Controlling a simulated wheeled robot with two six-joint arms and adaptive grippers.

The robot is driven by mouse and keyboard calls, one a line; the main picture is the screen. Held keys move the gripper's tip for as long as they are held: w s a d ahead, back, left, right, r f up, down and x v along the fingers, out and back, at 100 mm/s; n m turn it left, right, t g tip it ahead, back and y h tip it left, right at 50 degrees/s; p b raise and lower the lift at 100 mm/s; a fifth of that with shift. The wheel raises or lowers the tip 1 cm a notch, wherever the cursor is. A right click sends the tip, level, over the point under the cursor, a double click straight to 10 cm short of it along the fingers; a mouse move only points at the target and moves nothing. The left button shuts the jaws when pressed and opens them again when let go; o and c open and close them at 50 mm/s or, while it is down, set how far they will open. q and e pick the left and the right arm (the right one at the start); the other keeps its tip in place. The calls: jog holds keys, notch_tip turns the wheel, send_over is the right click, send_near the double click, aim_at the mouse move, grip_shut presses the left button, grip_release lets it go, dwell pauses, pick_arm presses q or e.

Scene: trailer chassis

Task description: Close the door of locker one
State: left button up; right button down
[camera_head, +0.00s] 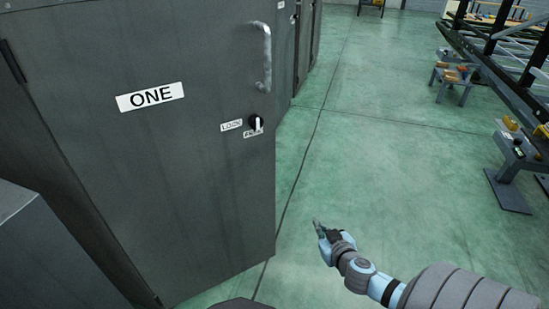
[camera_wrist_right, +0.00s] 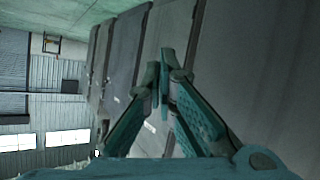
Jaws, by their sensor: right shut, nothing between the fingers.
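The dark grey door (camera_head: 150,160) of locker one fills the left of the head view. It bears a white ONE label (camera_head: 150,97), a vertical handle (camera_head: 266,55) near its right edge and a lock knob (camera_head: 256,123) below that. I cannot tell how far the door stands from its frame. My right gripper (camera_head: 318,226) is apart from the door, to the right of its lower right edge in the picture. Its fingertips (camera_wrist_right: 161,78) are together and empty in the wrist view, with grey panels behind. My left gripper is not in view.
More grey lockers (camera_head: 301,45) stand in a row behind the door. The green floor (camera_head: 380,130) is clear in the middle. A dark trailer frame (camera_head: 500,65) and metal stands (camera_head: 510,150) are at the right.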

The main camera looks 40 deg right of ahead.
aim_at(267, 150)
jog(key=w+a+r+n+t+y, duration=0.1)
jog(key=w+a+r+t, duration=0.15)
jog(key=r, duration=0.65)
jog(key=w+a+r+t+y, duration=0.2)
jog(key=a+r+t, duration=0.1)
jog(key=r, duration=0.5)
jog(key=w, duration=0.4)
jog(key=w+d, duration=0.1)
jog(key=w, duration=0.8)
jog(key=shift+w+d+r, duration=0.15)
jog(key=shift+w+d, duration=0.25)
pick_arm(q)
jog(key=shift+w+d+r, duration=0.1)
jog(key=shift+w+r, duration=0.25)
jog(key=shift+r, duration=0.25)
pick_arm(e)
jog(key=shift+w, duration=0.1)
jog(key=shift+d, duration=0.1)
